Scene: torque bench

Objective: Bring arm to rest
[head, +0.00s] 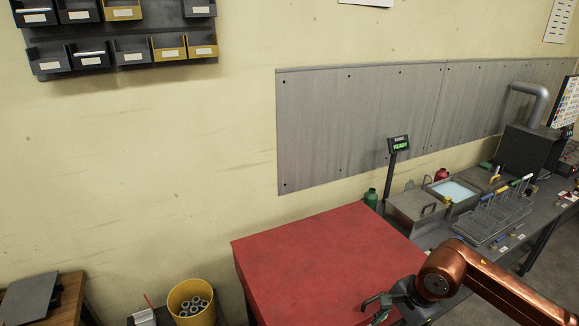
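My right arm (500,290), copper coloured, reaches in from the lower right. Its dark gripper (372,311) is over the front right part of the red bench top (310,255). Its two fingers look spread apart, with nothing seen between them. I cannot tell how high it is above the red top. My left arm and gripper are not in view.
The red top is otherwise clear. On the right, a grey bench holds a metal box (413,207), a wire rack (492,218) and a display reading READY (398,143). A yellow bucket (191,300) and a wooden table (62,310) stand lower left.

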